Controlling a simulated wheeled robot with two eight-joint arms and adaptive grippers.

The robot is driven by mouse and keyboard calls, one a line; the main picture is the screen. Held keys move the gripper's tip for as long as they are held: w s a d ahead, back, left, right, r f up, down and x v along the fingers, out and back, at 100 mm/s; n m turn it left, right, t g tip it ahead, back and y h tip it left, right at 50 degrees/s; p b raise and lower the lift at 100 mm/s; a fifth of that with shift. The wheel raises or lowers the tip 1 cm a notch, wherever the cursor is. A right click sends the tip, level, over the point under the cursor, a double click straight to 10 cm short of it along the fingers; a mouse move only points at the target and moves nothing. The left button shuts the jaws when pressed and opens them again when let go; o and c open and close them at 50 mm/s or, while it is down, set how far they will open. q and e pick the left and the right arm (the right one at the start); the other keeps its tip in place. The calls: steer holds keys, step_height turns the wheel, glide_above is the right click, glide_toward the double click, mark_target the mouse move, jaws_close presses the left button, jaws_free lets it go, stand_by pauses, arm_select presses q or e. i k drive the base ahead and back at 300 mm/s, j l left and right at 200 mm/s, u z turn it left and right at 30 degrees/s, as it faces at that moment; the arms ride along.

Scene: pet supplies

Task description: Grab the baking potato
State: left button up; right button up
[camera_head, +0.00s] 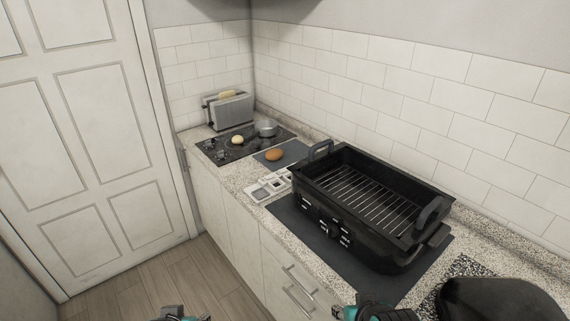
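A brown, oval potato (274,154) lies on a dark mat (292,149) on the counter, between the stove top and the grill. Nothing touches or covers it. My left gripper (181,315) shows only as a small part at the bottom edge, over the floor, far from the potato. My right gripper (372,311) is at the bottom edge, in front of the counter, also well away from the potato. The fingers of both are mostly cut off, so I cannot tell whether they are open or shut.
A large black grill (326,186) with raised handles stands on a dark mat right of the potato. Small white dishes (258,192) sit at the counter's front edge. A stove top (212,151) holds a pale round item (238,139) and a pot (267,128). A toaster (231,111) stands behind.

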mark_target(274, 154)
steer(key=i+l, duration=0.25)
steer(key=k+z, duration=0.2)
steer(key=k, duration=0.3)
steer(key=i+j+z, duration=0.1)
steer(key=z, duration=0.35)
steer(key=i+j+z, duration=0.1)
steer(key=z, duration=0.35)
steer(key=j+z, duration=0.3)
steer(key=z, duration=0.15)
steer(key=j+z, duration=0.2)
steer(key=j, duration=0.5)
steer(key=j+z, duration=0.2)
steer(key=j, duration=0.55)
steer(key=j+z, duration=0.15)
steer(key=j, duration=0.55)
steer(key=k+j+z, duration=0.2)
steer(key=j, duration=1.15)
